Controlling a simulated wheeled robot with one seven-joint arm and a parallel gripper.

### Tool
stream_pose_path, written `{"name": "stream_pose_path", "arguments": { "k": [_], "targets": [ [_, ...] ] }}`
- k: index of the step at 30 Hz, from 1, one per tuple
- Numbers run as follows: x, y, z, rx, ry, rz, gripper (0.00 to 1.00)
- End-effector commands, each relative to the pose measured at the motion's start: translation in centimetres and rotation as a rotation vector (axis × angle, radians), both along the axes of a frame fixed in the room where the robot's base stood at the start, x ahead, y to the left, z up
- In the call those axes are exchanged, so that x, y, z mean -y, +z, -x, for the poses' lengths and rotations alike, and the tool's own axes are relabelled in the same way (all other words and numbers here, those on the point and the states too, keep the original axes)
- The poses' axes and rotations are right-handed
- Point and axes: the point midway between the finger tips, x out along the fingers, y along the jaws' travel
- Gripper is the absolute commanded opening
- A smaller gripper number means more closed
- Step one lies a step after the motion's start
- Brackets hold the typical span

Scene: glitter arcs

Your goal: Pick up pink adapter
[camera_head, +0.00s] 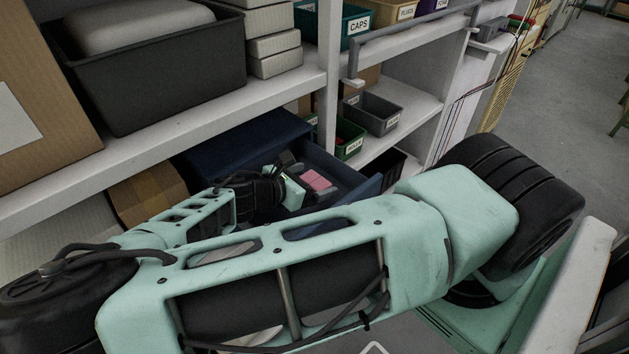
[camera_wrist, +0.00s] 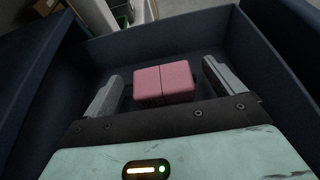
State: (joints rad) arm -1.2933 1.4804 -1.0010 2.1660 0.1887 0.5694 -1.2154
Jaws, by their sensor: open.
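The pink adapter (camera_wrist: 164,83) is a small rounded block with a dark seam. It lies inside a dark blue open drawer (camera_wrist: 200,32), and it also shows in the head view (camera_head: 316,180). My gripper (camera_wrist: 164,88) reaches into the drawer, its two grey fingers apart. In the wrist view the adapter appears between the fingers, nearer the right one, with dark floor visible on its left. Whether either finger touches it cannot be told. In the head view my arm covers the near part of the drawer.
The drawer walls stand close around my gripper. Above is a white shelf (camera_head: 215,117) with a dark grey bin (camera_head: 160,75). A cardboard box (camera_head: 150,192) sits left of the drawer. Small bins, one grey (camera_head: 374,113), stand on the shelves to the right.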

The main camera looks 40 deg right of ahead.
Motion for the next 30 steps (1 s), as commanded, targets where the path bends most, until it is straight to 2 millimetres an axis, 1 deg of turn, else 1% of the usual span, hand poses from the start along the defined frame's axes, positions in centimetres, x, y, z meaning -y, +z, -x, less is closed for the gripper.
{"name": "stream_pose_path", "arguments": {
  "k": [3, 9, 11, 12, 14, 15, 25, 28, 30],
  "targets": [
    [0.6, -0.2, 0.0, 0.001, 0.0, -0.001, 0.94],
    [0.6, -0.3, 0.0, 0.001, 0.0, -0.001, 0.94],
    [0.6, -0.3, 0.0, 0.001, 0.0, -0.001, 0.77],
    [0.5, -0.3, 0.0, 0.0, 0.0, -0.001, 0.66],
    [0.5, -0.3, 0.0, 0.0, 0.0, -0.001, 0.49],
    [0.5, -0.3, 0.0, 0.0, 0.0, -0.001, 0.43],
    [0.5, 0.0, 0.0, 0.001, 0.001, -0.001, 0.43],
    [0.5, 0.5, 0.0, 0.001, 0.001, -0.001, 0.43],
    [0.5, 1.2, 0.0, 0.002, 0.0, -0.003, 0.43]
  ]
}}
